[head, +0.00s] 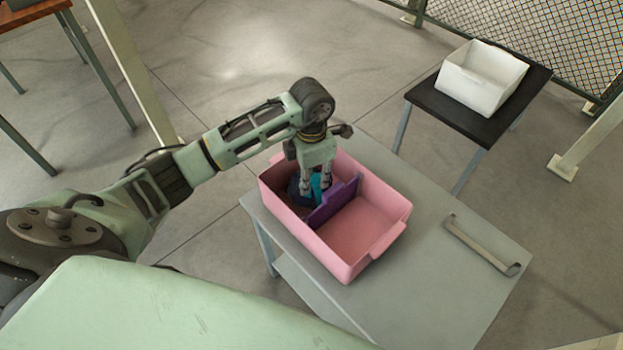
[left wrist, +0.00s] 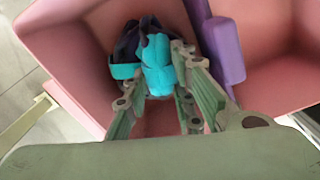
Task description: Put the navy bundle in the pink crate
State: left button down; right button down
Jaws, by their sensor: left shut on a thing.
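The pink crate (head: 376,209) stands on a grey table and has a purple divider (head: 335,203) across its inside. It also shows in the left wrist view (left wrist: 82,45), with the divider (left wrist: 222,48) at the right. My left gripper (head: 316,190) points down into the crate's left compartment. It is shut on the navy bundle (head: 293,187), which is dark navy with a bright turquoise part. In the left wrist view the bundle (left wrist: 127,40) lies at the fingertips, inside the compartment walls. I cannot tell whether it touches the crate floor. My right gripper is not in view.
The crate's right compartment looks empty. A grey bar handle (head: 482,246) lies along the right of the grey table (head: 440,290). A white bin (head: 482,78) stands on a dark side table (head: 452,118) at the back right.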

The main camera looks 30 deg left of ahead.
pick_arm(q)
jog(key=shift+f, duration=0.8)
jog(key=shift+f, duration=0.1)
jog(key=c, duration=1.5)
grip_release()
jog(key=shift+f, duration=0.1)
notch_tip(320, 180, up, 12)
jog(key=shift+r+b, duration=0.25)
jog(key=shift+b, duration=0.3)
